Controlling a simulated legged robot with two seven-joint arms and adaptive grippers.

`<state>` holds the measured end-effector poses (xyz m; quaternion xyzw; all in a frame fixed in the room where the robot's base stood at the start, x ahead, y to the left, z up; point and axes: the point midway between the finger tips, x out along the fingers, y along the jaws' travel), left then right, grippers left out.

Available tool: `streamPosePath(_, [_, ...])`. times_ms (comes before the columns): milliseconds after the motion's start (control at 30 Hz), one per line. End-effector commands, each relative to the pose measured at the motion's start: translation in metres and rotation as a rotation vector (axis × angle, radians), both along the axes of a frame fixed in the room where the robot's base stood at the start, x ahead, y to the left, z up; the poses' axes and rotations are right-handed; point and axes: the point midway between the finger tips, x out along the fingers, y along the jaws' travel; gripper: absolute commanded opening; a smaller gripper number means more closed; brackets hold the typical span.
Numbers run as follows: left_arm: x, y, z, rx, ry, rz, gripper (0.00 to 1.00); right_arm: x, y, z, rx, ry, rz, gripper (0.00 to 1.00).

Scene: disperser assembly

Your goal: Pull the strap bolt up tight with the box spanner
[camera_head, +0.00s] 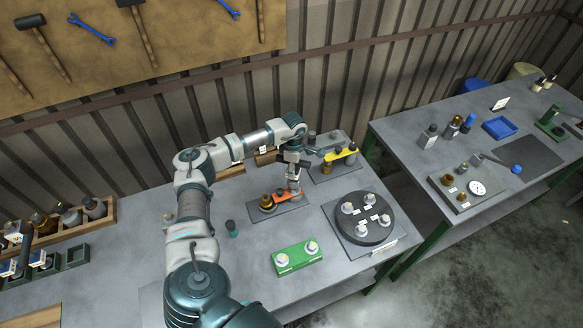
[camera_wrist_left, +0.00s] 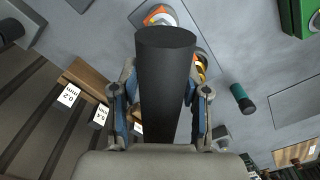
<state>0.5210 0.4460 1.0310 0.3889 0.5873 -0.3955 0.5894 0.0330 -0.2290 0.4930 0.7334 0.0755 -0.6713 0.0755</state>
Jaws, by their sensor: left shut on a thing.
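My left gripper (camera_head: 293,172) is over the right end of an orange strap (camera_head: 282,196) on a dark plate (camera_head: 293,207). In the left wrist view its fingers (camera_wrist_left: 160,110) are shut on a thick black cylinder, which appears to be the box spanner (camera_wrist_left: 165,60). In the head view, the grey lower part of the spanner (camera_head: 295,186) points down at the strap's right end. The strap bolt is hidden there, so I cannot tell how the spanner sits on it. An amber cylinder (camera_head: 266,202) stands at the strap's left end. My right gripper is not in view.
A yellow strap fixture (camera_head: 341,157) stands just behind to the right. A round dark disc with several bolts (camera_head: 364,218) is on the right, and a green block (camera_head: 297,257) in front.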

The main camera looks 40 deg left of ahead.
Motion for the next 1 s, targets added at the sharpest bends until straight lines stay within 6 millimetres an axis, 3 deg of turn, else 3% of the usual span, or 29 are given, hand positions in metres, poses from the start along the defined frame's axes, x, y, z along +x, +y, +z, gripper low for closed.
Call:
streamPosePath(500, [0.001, -0.010, 0.000, 0.007, -0.003, -0.002, 0.00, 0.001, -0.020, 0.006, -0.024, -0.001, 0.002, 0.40])
streamPosePath(1000, [0.001, -0.016, -0.001, 0.010, -0.003, -0.002, 0.00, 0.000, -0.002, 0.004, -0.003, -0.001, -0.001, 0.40])
